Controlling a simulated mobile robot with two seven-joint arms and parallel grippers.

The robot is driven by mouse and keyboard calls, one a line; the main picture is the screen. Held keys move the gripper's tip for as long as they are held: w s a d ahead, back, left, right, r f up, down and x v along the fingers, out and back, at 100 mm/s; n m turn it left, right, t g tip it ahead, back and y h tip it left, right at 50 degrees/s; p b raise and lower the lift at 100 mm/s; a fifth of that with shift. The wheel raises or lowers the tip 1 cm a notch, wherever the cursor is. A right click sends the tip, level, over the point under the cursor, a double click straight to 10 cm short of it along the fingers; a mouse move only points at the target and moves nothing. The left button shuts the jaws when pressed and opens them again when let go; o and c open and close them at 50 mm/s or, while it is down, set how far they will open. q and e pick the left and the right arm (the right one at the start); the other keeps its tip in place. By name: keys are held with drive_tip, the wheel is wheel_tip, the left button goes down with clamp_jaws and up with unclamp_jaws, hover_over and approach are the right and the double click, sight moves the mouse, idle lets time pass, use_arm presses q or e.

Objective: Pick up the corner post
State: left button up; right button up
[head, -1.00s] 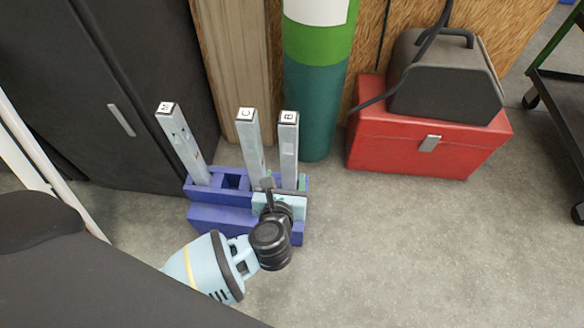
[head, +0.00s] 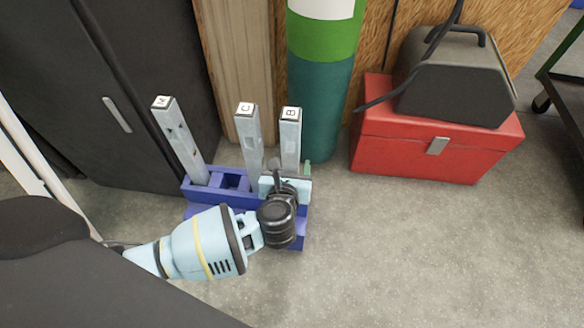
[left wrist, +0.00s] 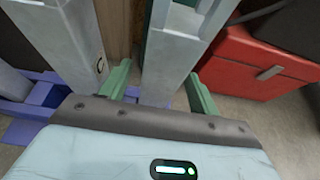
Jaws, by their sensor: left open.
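Three upright grey metal posts stand in a blue rack (head: 230,197). Their top labels read M on the left post (head: 181,142), C on the middle post (head: 250,142) and B on the right post (head: 290,143). No label spells out "corner". My left gripper (head: 288,180) is low in front of the right post. In the left wrist view its green fingers (left wrist: 160,78) are open, one on each side of the B post (left wrist: 172,55). The C post (left wrist: 62,42) is outside them, to the left. Finger contact cannot be told. My right gripper is out of view.
A green cylinder (head: 320,90) stands close behind the B post. A red toolbox (head: 400,150) with a dark case (head: 455,85) on top is to the right. A black cabinet (head: 130,80) is at the left. Floor (head: 420,250) is clear in front.

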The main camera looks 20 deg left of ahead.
use_arm(q)
drive_tip(key=shift+x, duration=0.85)
drive_tip(key=shift+r, duration=0.1)
clamp_jaws()
